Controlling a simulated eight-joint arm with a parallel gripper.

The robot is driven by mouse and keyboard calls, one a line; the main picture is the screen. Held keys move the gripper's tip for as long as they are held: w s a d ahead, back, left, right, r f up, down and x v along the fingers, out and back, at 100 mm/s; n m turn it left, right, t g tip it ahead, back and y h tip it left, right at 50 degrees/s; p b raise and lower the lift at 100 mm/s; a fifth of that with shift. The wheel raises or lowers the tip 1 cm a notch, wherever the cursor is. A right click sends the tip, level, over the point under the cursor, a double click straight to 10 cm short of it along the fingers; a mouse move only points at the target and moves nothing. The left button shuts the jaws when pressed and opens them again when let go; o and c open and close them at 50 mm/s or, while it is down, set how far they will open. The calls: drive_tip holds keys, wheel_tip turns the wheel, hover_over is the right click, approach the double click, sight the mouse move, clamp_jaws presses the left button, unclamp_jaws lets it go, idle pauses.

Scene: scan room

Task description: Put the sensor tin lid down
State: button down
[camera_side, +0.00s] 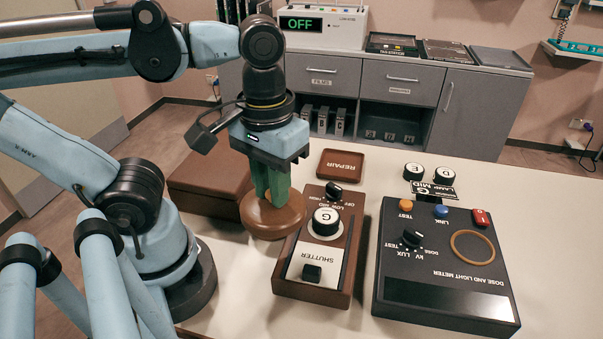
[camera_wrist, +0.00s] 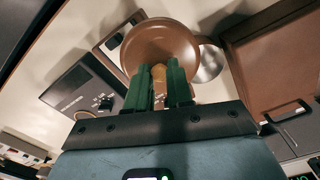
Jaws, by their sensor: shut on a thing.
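The sensor tin lid is a round brown disc (camera_side: 273,222) with a brass-coloured knob. My gripper (camera_side: 270,196) has its green fingers shut on the knob, and the lid hangs level below them. In the side view the lid lies between the brown box and the shutter box, overlapping the shutter box's edge; its height above the table is unclear. In the wrist view the lid (camera_wrist: 160,38) is in front of my gripper's fingers (camera_wrist: 159,78). A silvery round thing (camera_wrist: 211,64), perhaps the tin, is partly hidden behind the lid there.
A brown box (camera_side: 208,178) stands left of the lid. The shutter box (camera_side: 317,275) with knobs is to the right. Farther right is the black dose and light meter (camera_side: 443,275). A brown REPAIR tray (camera_side: 340,164) lies behind. The white table (camera_side: 560,230) is clear at right.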

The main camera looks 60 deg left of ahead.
drive_tip(key=shift+d+r, duration=0.3)
drive_tip(key=shift+d, duration=0.05)
drive_tip(key=shift+w+r+n, duration=0.1)
drive_tip(key=shift+w+n, duration=0.25)
drive_tip(key=shift+n, duration=0.15)
drive_tip(key=w+a+f+n, duration=0.3)
drive_tip(key=w+a+n, duration=0.4)
drive_tip(key=w+n, duration=0.2)
drive_tip(key=w+a+f+n, duration=0.2)
drive_tip(key=w+a+n, duration=0.6)
drive_tip(key=w, duration=0.1)
drive_tip(key=a+f, duration=0.2)
drive_tip(key=a, duration=0.1)
drive_tip(key=a+f, duration=0.2)
drive_tip(key=a, duration=0.2)
drive_tip(key=a+f, duration=0.3)
drive_tip(key=a, duration=0.1)
drive_tip(key=shift+w+a, duration=0.2)
drive_tip(key=shift+f, duration=2.05)
drive_tip(key=shift+f, duration=0.1)
drive_tip(key=c, duration=1)
unclamp_jaws()
